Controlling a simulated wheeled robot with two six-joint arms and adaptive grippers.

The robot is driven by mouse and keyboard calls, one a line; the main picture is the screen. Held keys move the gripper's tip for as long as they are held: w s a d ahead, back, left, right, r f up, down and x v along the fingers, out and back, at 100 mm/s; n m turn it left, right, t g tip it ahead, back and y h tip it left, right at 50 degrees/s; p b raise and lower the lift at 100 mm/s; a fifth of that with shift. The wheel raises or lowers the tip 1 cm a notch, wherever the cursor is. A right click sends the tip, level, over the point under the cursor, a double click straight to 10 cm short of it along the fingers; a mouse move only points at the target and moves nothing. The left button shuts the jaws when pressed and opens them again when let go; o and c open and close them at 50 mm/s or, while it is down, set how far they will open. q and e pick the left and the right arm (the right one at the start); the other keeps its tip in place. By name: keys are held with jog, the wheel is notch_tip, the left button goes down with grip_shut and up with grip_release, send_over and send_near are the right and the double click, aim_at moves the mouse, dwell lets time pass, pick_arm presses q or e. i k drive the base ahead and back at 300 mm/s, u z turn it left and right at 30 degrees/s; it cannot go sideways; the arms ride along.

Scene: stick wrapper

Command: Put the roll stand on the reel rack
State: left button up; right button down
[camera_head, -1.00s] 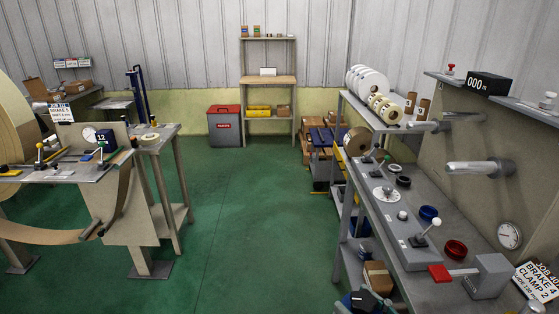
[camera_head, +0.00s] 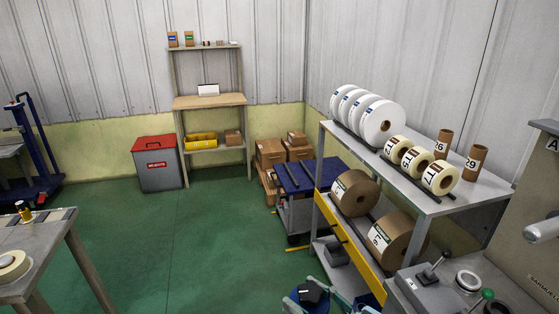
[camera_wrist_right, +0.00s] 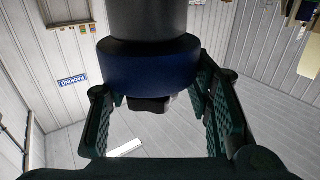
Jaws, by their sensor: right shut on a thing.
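The reel rack (camera_head: 455,205) is a grey shelf unit with a yellow lower edge, at the right in the head view. It bears white rolls, tan rolls and large brown rolls. My right gripper (camera_head: 318,296) is at the bottom edge of the head view, in front of the rack and apart from it. In the right wrist view my right gripper (camera_wrist_right: 160,110) is shut on a dark thing (camera_wrist_right: 150,66) with a grey cylinder, a dark blue collar and a black end. I cannot tell whether this is the roll stand. My left gripper is not in view.
A grey console (camera_head: 470,290) with levers stands at the lower right. A blue cart (camera_head: 308,176) and cardboard boxes (camera_head: 270,153) are beyond the rack. A workbench (camera_head: 45,255) is at the left. The green floor between is clear.

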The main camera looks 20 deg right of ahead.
aim_at(418, 141)
jog(key=i, duration=3.15)
jog(key=z, duration=2.35)
